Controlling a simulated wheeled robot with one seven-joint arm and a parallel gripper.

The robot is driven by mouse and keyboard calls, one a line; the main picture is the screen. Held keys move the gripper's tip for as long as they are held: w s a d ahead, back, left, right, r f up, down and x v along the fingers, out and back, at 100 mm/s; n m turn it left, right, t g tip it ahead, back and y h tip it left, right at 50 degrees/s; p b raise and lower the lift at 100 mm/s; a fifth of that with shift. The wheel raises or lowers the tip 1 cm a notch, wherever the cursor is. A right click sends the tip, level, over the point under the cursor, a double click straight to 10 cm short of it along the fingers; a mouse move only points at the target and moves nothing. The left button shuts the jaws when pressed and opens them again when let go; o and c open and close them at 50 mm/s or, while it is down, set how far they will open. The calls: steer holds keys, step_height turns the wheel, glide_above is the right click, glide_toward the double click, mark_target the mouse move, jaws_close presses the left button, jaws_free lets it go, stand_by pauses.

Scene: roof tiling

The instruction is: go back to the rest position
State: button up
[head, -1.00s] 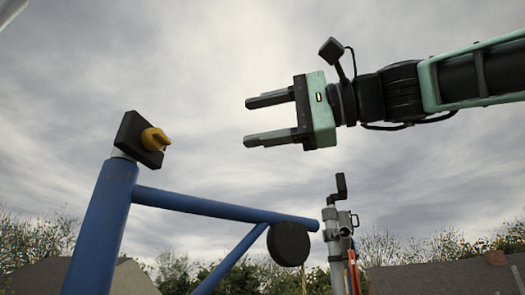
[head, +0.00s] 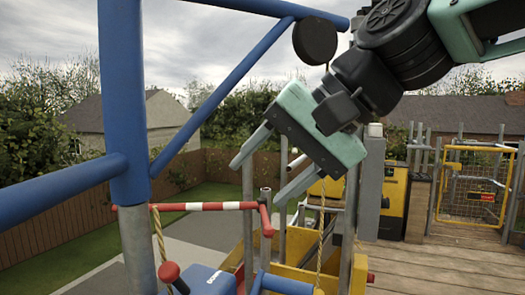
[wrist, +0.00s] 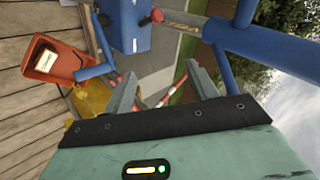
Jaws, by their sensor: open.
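My gripper (head: 262,172) is in the middle of the head view, in front of the blue tube frame. Its two fingers point down and to the left, spread apart with nothing between them. In the wrist view my gripper (wrist: 163,85) also shows both fingers apart and empty. Beyond them are a red-and-white barrier pole and grey paving. Whether the fingers touch any of the poles behind them cannot be told.
A blue post with braces (head: 122,110) stands at the left. A yellow bin (head: 290,262), a rope and several grey poles are below my gripper. A wooden deck (head: 430,270) lies at right, with a yellow mesh gate (head: 468,185). The wrist view shows an orange box (wrist: 55,60).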

steer(key=s+d+f+n+g+h, duration=0.1)
steer(key=s+d+f+n+h, duration=0.1)
steer(key=f, duration=0.7)
steer(key=s+d+f+n+g+h, duration=0.1)
steer(key=s+d+f+n+h, duration=0.2)
steer(key=s+d+f, duration=0.4)
steer(key=s+d+f+n+g+h, duration=0.1)
steer(key=s+d+f+n+h, duration=0.1)
steer(key=f, duration=0.8)
steer(key=s+d+n, duration=0.1)
steer(key=s+d, duration=0.1)
steer(key=s, duration=0.1)
steer(key=shift+d+f+n+g+h, duration=0.2)
steer(key=shift+f+n+g+h, duration=0.1)
